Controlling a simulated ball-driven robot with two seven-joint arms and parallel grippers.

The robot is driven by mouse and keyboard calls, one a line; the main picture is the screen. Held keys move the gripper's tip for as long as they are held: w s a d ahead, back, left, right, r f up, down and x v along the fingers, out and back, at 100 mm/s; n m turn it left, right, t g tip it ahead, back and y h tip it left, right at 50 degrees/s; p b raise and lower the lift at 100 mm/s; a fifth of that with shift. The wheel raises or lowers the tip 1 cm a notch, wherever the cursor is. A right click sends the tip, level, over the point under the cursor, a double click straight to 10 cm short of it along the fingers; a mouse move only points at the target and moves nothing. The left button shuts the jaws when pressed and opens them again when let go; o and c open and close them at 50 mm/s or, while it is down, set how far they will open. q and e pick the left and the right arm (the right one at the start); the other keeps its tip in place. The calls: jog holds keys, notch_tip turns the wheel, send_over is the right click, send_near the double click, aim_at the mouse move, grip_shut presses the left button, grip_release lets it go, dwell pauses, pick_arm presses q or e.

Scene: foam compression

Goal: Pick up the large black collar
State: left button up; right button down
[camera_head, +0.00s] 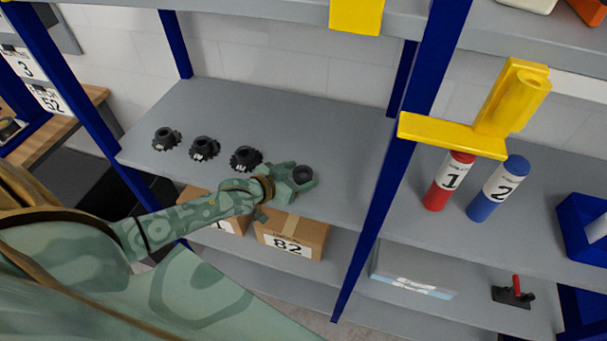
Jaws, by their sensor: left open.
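Black collars stand in a row on the grey shelf (330,125): one at the left (167,138), one in the middle (204,149) and one at the right (246,158). A further dark round piece (303,175), which looks like a black collar, lies at my left gripper (302,179). My left gripper is green, open and over the shelf's front edge, with its fingers around or beside this piece. The fingers hide part of it, and I cannot tell whether they touch it. My right gripper is not in view.
Blue posts (385,220) frame the shelf on both sides. Cardboard boxes (290,235) sit on the shelf below. A yellow part (450,135), a red cylinder (447,182) and a blue cylinder (497,190) are at the right. The back of the collar shelf is clear.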

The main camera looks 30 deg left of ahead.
pick_arm(q)
jog(key=shift+s+a, duration=0.1)
jog(key=shift+c, duration=0.9)
jog(key=c, duration=0.9)
